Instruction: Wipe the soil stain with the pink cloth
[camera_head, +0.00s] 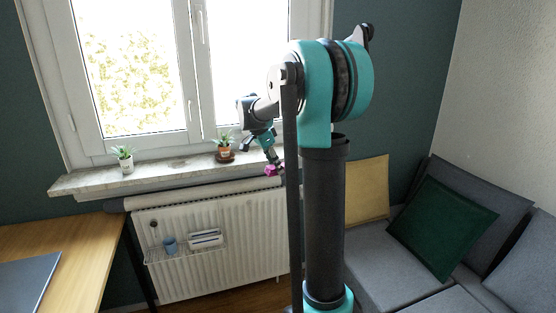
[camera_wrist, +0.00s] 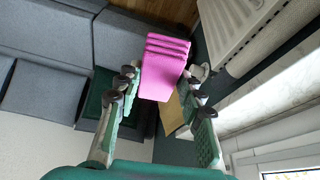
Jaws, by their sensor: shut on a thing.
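The pink cloth (camera_head: 271,170) shows small at the tip of my gripper (camera_head: 274,160), just beyond the front of the windowsill's right part. In the wrist view the pink cloth (camera_wrist: 163,68) is a folded stack between the two fingers of my gripper (camera_wrist: 161,82), which is shut on it. The white windowsill (camera_head: 82,184) runs under the window. A faint brownish patch (camera_head: 178,164) on the sill between the two plants may be the soil stain; it is too small to be sure. The gripper is to its right, and the cloth appears clear of the sill.
A plant in a white pot (camera_head: 127,166) and one in a terracotta pot (camera_head: 225,153) stand on the sill. Below is a radiator (camera_head: 255,235) with a wire rack holding a blue cup (camera_head: 169,245). A wooden desk (camera_head: 85,240) is at left, a grey sofa (camera_head: 385,275) at right.

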